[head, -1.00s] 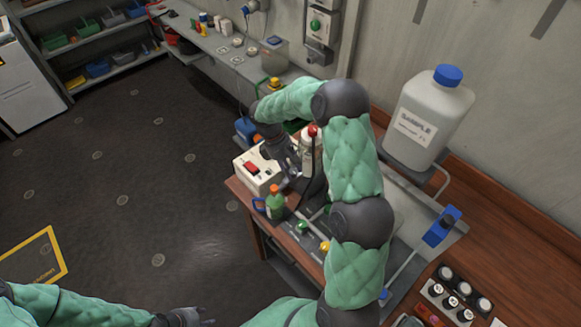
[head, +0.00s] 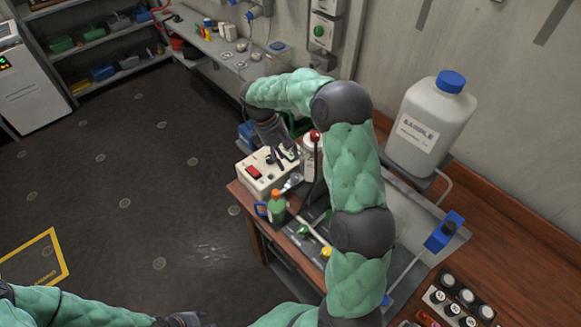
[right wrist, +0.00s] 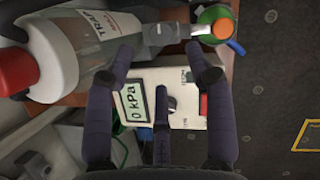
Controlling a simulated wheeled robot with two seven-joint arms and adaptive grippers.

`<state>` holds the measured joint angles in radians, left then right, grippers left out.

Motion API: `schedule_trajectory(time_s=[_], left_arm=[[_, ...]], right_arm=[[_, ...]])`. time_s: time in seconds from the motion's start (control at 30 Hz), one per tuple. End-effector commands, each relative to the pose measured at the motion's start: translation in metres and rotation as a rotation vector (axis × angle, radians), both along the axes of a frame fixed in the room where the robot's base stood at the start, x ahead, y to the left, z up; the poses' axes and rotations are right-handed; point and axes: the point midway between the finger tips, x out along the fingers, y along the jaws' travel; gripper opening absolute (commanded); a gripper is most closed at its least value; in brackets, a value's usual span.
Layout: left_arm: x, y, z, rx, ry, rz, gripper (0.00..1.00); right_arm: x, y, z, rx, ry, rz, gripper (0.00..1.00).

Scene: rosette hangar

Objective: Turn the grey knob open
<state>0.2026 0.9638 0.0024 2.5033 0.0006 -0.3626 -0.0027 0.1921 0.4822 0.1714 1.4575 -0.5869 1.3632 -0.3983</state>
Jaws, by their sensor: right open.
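A white box (head: 257,186) with a red switch stands on the bench's left end. In the right wrist view the box (right wrist: 188,77) has a display reading 0 kPa and a dark grey knob (right wrist: 172,103) beside it. A pale grey fitting (right wrist: 160,33) shows beyond the box; I cannot tell which of the two is the task's knob. My right gripper (right wrist: 160,50) is open and empty, its fingers spread over the box. In the head view the right gripper (head: 281,156) is above the box. My left gripper (head: 185,320) is partly cut off at the bottom edge.
A bottle labelled TRAP (right wrist: 90,45) with a red top stands close beside the right gripper. A green bottle with an orange cap (head: 276,205) stands near the bench's front edge. A large white jug (head: 428,125) stands at the right. The floor at left is clear.

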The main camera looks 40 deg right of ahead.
Motion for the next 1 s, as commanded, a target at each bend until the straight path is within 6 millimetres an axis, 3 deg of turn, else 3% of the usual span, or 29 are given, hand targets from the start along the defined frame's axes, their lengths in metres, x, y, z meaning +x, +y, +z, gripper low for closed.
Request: schedule_trajectory(time_s=[0.1,0.3,1.0], left_arm=[[0.0,0.0,0.0,0.0,0.0,0.0,0.4],[0.0,0.0,0.0,0.0,0.0,0.0,0.4],[0.0,0.0,0.0,0.0,0.0,0.0,0.4]], right_arm=[[0.007,0.004,0.017,0.0,-0.001,0.001,0.54],[0.011,0.007,0.032,0.001,0.002,0.001,0.54],[0.012,0.007,0.035,0.001,0.002,0.0,0.54]])
